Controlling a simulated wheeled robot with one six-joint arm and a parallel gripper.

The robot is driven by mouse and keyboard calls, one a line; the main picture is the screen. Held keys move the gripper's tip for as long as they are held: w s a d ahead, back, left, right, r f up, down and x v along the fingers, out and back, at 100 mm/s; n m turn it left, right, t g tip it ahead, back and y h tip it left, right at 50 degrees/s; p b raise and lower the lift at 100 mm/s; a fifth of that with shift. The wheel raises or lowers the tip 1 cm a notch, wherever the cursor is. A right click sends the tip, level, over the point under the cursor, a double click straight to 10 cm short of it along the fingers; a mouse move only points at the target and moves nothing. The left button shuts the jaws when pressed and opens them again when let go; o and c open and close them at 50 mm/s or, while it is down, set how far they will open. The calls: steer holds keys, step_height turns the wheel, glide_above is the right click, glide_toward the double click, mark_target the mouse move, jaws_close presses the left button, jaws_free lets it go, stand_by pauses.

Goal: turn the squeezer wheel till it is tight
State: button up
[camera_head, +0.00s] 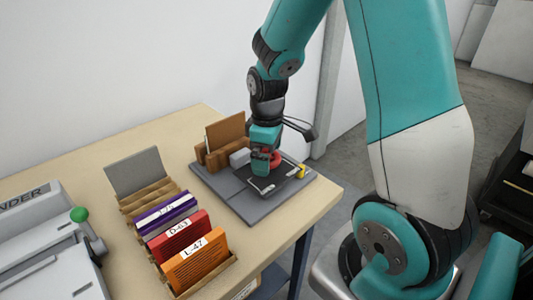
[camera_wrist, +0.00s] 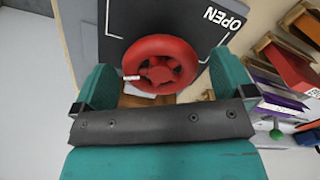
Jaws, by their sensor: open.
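The squeezer wheel is a red spoked handwheel (camera_wrist: 161,46); in the head view a red part of it (camera_head: 276,157) shows beside my gripper. It sits over a dark plate (camera_wrist: 188,14) marked "OPEN", on a grey base (camera_head: 236,200). My gripper (camera_wrist: 163,82) is open, with one teal finger on each side of the wheel in the wrist view. I cannot tell whether either finger touches the rim. A small white mark shows on the wheel's left lower rim. In the head view my gripper (camera_head: 262,162) points down and hides much of the wheel.
A rack on the table (camera_head: 105,237) holds a purple, a red D-63 (camera_head: 180,240) and an orange L-47 booklet (camera_head: 198,262). A grey machine with a green-knobbed lever (camera_head: 79,214) stands at left. The table's right edge is close.

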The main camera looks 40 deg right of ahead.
steer(key=c, duration=0.9)
steer(key=shift+o, duration=0.2)
steer(key=shift+r+m+p, duration=0.15)
steer(key=shift+m+p, duration=0.3)
steer(key=shift+m, duration=0.45)
steer(key=m, duration=0.2)
steer(key=shift+m+p, duration=0.3)
steer(key=o, duration=0.9)
steer(key=shift+c, duration=0.2)
step_height(320, 180, up, 17)
